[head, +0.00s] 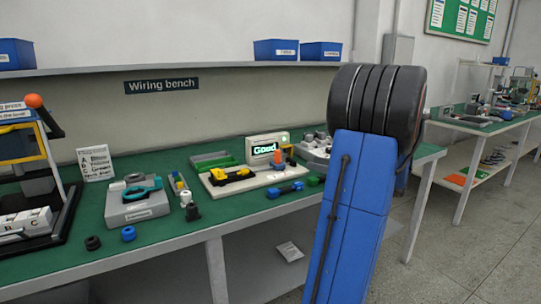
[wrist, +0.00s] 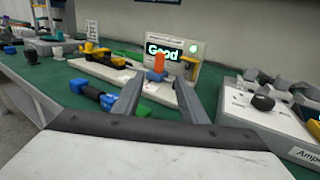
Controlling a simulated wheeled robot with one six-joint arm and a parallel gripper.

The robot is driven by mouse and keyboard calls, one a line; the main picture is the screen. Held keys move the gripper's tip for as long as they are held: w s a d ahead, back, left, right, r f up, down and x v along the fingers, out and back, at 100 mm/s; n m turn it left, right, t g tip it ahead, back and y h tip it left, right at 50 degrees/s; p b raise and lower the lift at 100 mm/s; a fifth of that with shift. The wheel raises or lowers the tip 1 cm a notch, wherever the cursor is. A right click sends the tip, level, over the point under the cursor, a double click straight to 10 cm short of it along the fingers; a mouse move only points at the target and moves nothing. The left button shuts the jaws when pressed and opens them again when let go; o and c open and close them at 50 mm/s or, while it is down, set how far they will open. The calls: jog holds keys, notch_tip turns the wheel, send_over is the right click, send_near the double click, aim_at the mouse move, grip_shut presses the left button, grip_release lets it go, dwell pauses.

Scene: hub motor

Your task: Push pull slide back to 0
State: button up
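A white tester with a lit display reading "Good" (head: 264,148) stands on the bench; it also shows in the wrist view (wrist: 163,51). An upright orange piece (head: 290,160), perhaps the slide's handle, stands on its pale base at the right; it also shows in the wrist view (wrist: 158,66). A yellow and black part (head: 232,175) lies on the base's left side. My gripper (wrist: 160,78) is open, its fingers spread, with the orange piece showing between the fingertips and beyond them. Contact cannot be told. No scale or 0 mark is readable.
A blue-ended black tool (wrist: 92,94) lies in front of the tester, with a green piece (wrist: 136,109) near my left finger. A grey meter with a black knob (wrist: 263,102) stands close on the right.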

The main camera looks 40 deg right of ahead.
aim_at(277, 163)
jog(key=x, duration=1.7)
jog(key=shift+w, duration=0.15)
